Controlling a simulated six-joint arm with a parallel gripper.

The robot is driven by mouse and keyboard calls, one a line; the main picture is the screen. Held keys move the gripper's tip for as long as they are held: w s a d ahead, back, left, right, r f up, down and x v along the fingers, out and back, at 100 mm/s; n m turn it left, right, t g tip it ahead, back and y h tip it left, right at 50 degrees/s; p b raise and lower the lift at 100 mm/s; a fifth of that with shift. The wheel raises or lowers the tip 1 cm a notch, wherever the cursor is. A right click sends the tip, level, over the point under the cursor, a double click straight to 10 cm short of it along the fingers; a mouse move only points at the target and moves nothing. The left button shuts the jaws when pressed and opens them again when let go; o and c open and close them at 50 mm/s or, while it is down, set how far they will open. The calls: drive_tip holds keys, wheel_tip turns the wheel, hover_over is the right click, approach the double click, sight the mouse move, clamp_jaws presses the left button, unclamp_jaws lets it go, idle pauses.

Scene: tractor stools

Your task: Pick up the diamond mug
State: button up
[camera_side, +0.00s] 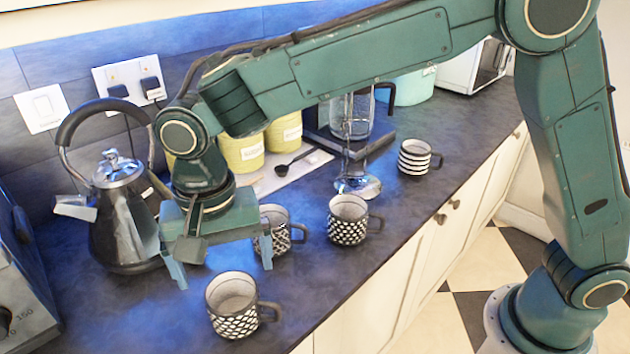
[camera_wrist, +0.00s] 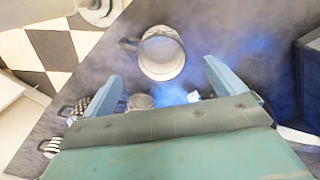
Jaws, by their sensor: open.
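A mug with a black-and-white diamond lattice (camera_side: 233,322) stands upright on the dark counter in the side view, handle to the right. What I take to be the same mug shows in the wrist view (camera_wrist: 162,74), seen from above with its handle to the left. My gripper (camera_side: 225,275) is open, pointing down, above and slightly behind this mug, with nothing between its fingers. In the wrist view, the fingertips (camera_wrist: 163,70) appear on either side of the mug's near part. I see no contact with it.
A patterned mug (camera_side: 277,240) stands behind my gripper, partly hidden. A checkered mug (camera_side: 348,232) and a striped mug (camera_side: 413,160) stand to the right. A kettle (camera_side: 118,225) is close on the left. The counter's front edge runs near the mugs.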

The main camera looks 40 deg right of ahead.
sight(232, 299)
drive_tip(key=shift+f, duration=1.8)
drive_tip(key=shift+w+f, duration=0.1)
drive_tip(key=shift+f, duration=2.45)
drive_tip(key=c, duration=1.2)
drive_tip(key=shift+r, duration=0.2)
wheel_tip(232, 299, up, 20)
drive_tip(key=shift+f, duration=0.15)
